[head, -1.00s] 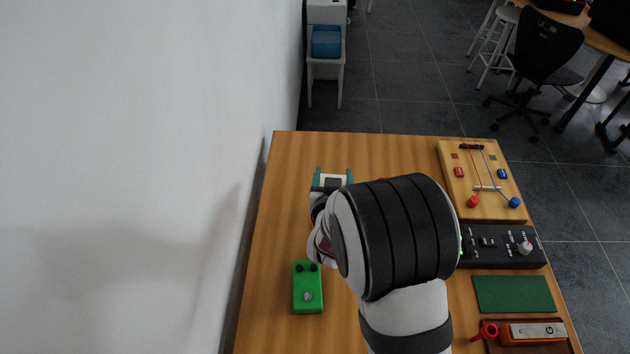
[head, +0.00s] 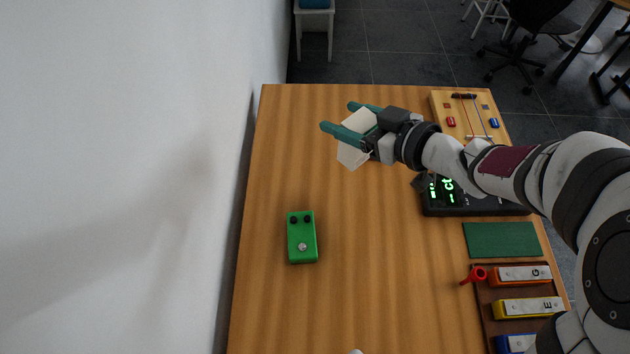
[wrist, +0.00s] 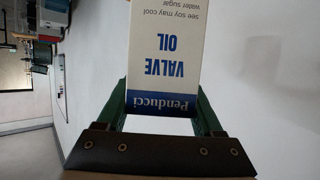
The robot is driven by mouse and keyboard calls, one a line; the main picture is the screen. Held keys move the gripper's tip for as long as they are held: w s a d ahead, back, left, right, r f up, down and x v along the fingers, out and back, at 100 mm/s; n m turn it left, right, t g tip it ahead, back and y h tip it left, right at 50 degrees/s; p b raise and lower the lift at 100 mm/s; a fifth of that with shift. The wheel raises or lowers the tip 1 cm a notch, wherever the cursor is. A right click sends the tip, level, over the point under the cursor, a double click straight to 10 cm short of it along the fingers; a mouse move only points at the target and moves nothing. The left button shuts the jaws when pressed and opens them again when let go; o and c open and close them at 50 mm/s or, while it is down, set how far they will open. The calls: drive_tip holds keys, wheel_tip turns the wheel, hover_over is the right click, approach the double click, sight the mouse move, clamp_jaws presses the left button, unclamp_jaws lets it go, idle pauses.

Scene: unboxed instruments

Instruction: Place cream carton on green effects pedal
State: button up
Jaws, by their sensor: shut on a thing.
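The cream carton (head: 352,152) is held between the two green fingers of my gripper (head: 339,117), above the back part of the wooden table. It looks tilted in the head view. In the wrist view the carton (wrist: 166,55) shows a white face with blue "VALVE OIL" lettering, upside down, and a blue "Penducci" band. The fingers sit on either side of it in the wrist view (wrist: 160,108). The green effects pedal (head: 302,240) lies on the table, nearer and to the left of the carton, apart from it. Its top is bare except for its dark knobs and a switch.
A wooden board with red and blue parts (head: 462,118), a black device with green digits (head: 430,205), a dark green mat (head: 502,240) and a tray of coloured bars (head: 485,318) line the right side. A white wall stands left. The table around the pedal is clear.

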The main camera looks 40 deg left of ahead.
drive_tip(key=s+d+f+n+g, duration=0.2)
drive_tip(key=s+d+n+g, duration=0.25)
drive_tip(key=s+d, duration=0.3)
drive_tip(key=s+a+f+h, duration=0.1)
drive_tip(key=s+a+f, duration=0.6)
drive_tip(key=f, duration=0.4)
drive_tip(key=shift+a+g, duration=0.35)
drive_tip(key=shift+a, duration=0.25)
drive_tip(key=shift+f, duration=0.15)
drive_tip(key=shift+f, duration=0.35)
drive_tip(key=shift+f, duration=0.1)
drive_tip(key=o, duration=1.4)
